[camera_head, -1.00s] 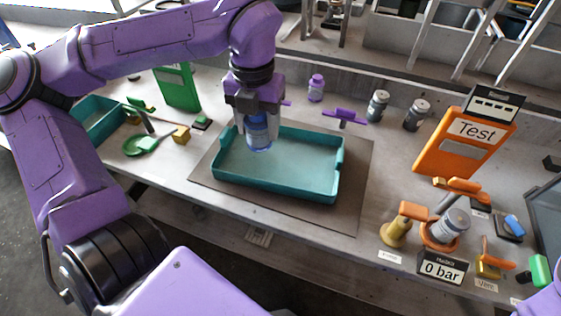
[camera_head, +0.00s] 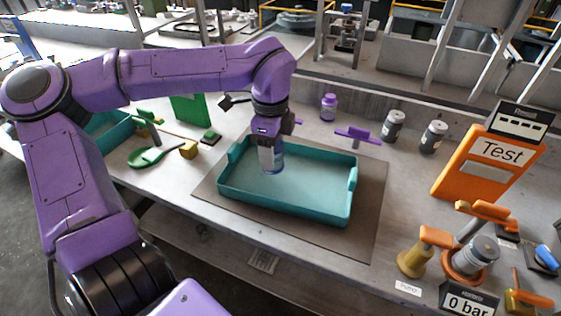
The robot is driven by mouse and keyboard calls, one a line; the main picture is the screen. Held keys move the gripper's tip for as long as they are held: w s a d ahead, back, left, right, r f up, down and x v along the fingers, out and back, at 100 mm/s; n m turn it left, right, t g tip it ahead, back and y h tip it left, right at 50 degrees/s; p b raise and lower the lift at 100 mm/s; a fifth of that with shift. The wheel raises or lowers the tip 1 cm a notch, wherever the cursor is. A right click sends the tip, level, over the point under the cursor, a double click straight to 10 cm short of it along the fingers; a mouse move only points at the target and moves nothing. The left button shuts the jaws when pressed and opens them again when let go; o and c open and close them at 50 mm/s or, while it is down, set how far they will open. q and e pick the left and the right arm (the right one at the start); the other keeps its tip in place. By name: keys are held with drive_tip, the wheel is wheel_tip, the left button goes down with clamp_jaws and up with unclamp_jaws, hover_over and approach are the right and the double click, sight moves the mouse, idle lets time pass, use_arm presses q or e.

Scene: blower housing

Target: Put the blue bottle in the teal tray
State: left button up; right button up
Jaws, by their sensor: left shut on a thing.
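The teal tray (camera_head: 335,212) lies on a brown mat in the middle of the bench. My left gripper (camera_head: 269,150) points down over the tray's left part and is shut on the blue bottle (camera_head: 275,169). The bottle is upright inside the tray's outline, its upper part hidden by the gripper. I cannot tell whether its base touches the tray floor. My right gripper does not show.
A purple bottle (camera_head: 328,107) and two grey bottles (camera_head: 393,125) stand behind the tray. An orange Test board (camera_head: 497,150) and valve fittings (camera_head: 470,258) are at the right. A second teal tray (camera_head: 108,134) and green items are at the left.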

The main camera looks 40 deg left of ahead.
use_arm(q)
drive_tip(key=w+f, duration=0.1)
drive_tip(key=f, duration=0.1)
drive_tip(key=w+f, duration=0.2)
drive_tip(key=shift+a, duration=0.4)
wheel_tip(320, 180, down, 2)
drive_tip(key=shift+w+f, duration=0.1)
drive_tip(key=shift+f, duration=0.45)
drive_tip(key=shift+f, duration=0.1)
drive_tip(key=shift+f, duration=0.15)
drive_tip(key=o, duration=1.1)
drive_tip(key=shift+o, duration=0.2)
wheel_tip(320, 180, up, 13)
drive_tip(key=shift+f, duration=0.2)
